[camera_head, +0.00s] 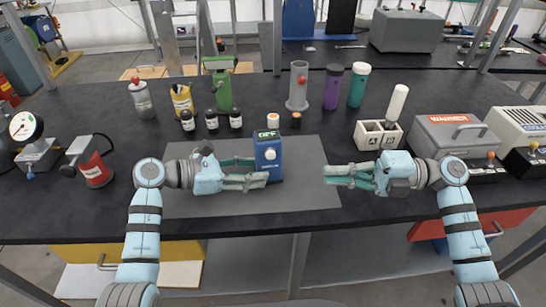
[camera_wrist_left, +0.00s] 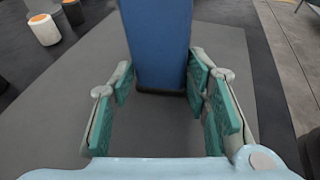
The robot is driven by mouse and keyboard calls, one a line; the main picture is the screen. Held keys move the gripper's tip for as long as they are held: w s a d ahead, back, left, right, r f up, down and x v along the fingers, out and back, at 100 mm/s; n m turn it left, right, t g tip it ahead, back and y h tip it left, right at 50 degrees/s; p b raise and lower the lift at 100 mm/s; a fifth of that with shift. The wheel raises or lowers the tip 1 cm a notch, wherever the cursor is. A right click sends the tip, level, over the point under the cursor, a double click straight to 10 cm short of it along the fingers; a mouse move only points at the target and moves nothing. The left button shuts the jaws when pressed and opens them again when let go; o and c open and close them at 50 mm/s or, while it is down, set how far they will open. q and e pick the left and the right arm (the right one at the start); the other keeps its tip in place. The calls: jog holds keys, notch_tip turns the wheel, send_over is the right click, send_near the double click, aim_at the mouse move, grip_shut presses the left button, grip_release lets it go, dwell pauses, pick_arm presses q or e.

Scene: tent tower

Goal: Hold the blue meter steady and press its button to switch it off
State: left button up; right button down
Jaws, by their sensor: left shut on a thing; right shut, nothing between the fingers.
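The blue meter (camera_head: 274,168) stands upright on the grey mat (camera_head: 235,206), with a pale round button on its front face. Its small top screen shows green lettering that looks like "OFF". My left gripper (camera_head: 262,173) is shut on the meter's side from the left. In the left wrist view the meter (camera_wrist_left: 158,45) sits between the green finger pads (camera_wrist_left: 163,82). My right gripper (camera_head: 330,175) is shut and empty, over the mat's right edge, apart from the meter with a gap of bare mat between them.
A white block holder (camera_head: 366,139) and a grey warning box (camera_head: 452,140) are at right. The front mat is clear.

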pick_arm(q)
jog(key=o, duration=1.4)
jog(key=shift+o, duration=0.2)
